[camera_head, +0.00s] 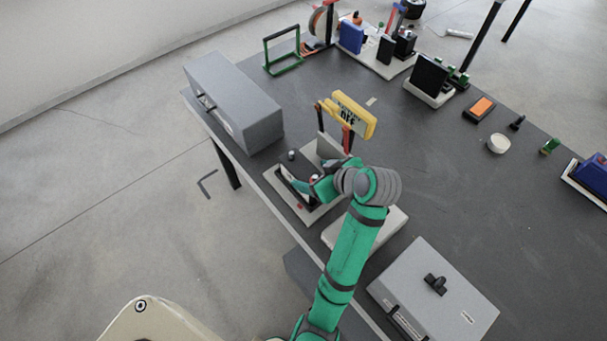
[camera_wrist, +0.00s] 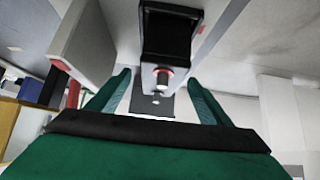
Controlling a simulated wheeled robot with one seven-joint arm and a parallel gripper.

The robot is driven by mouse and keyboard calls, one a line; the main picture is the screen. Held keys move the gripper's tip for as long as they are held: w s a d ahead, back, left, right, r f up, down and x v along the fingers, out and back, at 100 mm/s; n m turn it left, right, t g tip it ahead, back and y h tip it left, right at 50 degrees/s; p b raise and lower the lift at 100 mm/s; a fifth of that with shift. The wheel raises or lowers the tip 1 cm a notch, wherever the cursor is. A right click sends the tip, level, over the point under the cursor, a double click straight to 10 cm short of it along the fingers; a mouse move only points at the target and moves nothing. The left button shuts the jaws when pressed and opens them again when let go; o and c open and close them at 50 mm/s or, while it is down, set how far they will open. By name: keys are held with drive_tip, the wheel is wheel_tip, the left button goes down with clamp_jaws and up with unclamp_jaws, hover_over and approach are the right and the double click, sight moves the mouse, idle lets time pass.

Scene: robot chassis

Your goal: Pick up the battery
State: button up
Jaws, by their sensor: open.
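In the wrist view my gripper (camera_wrist: 160,80) shows two green fingers, spread apart. Between and beyond them is a black block-shaped holder (camera_wrist: 168,35) with a silver knob ringed in red (camera_wrist: 163,78) at its near end. No part that I can surely call the battery shows; I cannot tell whether it is in or on this black holder. In the head view my gripper (camera_head: 312,188) is over a pale fixture plate (camera_head: 325,207) near the table's front edge. The arm hides part of that plate. Nothing is seen held between the fingers.
A grey box (camera_head: 235,100) stands left of the fixture, and another grey box with a black knob (camera_head: 435,285) stands at front right.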

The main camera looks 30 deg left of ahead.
sight(307, 173)
drive_tip(key=shift+x, duration=3.05)
drive_tip(key=shift+s+a, duration=0.1)
drive_tip(key=c, duration=1.8)
drive_tip(key=shift+r, duration=0.25)
clamp_jaws()
